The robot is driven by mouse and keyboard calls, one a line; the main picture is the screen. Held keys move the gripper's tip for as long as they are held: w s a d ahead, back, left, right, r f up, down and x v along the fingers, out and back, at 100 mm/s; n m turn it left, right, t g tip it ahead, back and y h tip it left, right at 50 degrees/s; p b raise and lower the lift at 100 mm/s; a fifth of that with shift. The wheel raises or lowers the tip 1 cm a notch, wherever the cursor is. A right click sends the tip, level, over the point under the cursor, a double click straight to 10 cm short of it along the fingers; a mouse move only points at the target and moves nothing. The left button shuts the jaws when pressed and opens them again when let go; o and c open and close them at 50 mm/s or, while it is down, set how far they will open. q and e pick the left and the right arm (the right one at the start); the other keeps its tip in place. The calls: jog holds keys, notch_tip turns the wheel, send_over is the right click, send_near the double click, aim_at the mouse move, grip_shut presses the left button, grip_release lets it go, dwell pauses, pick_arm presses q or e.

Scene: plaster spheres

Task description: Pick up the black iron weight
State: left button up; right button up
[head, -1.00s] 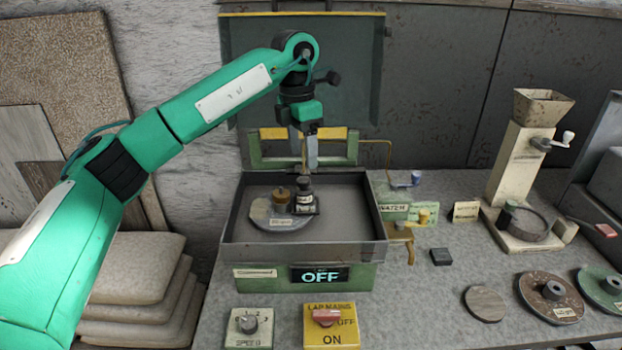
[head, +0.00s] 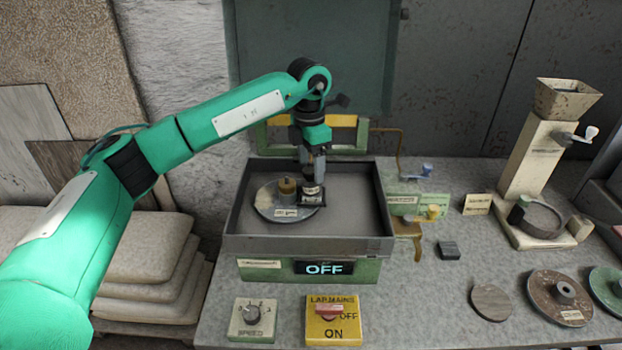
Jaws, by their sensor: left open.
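A dark, bottle-shaped piece with a pale band, apparently the black iron weight (head: 312,190), stands in the grey tray (head: 245,240) at the right edge of a round plate (head: 265,204). A brass-coloured knob (head: 287,187) stands just left of it. My left gripper (head: 311,164) is open and points down, its fingers at the weight's top; they partly hide it, and I cannot tell whether they touch. My right gripper is not in view.
The tray has walls all round and an OFF display (head: 323,268) in front. A small black block (head: 449,250) lies right of it on the table. A yellow switch box (head: 333,320) and speed dial (head: 252,318) stand in front. A hopper machine (head: 530,170) stands at right.

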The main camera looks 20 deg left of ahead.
aim_at(311, 169)
pick_arm(q)
notch_tip(311, 169, down, 4)
jog(key=shift+s+r+p, duration=0.15)
jog(key=shift+r+p, duration=0.1)
jog(key=shift+p, duration=0.4)
jog(key=shift+f, duration=0.25)
jog(key=c, duration=1.3)
grip_shut()
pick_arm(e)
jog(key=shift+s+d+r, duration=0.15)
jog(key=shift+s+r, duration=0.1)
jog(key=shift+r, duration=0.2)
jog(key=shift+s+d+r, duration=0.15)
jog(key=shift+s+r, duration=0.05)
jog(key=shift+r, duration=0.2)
pick_arm(q)
jog(key=shift+r, duration=0.1)
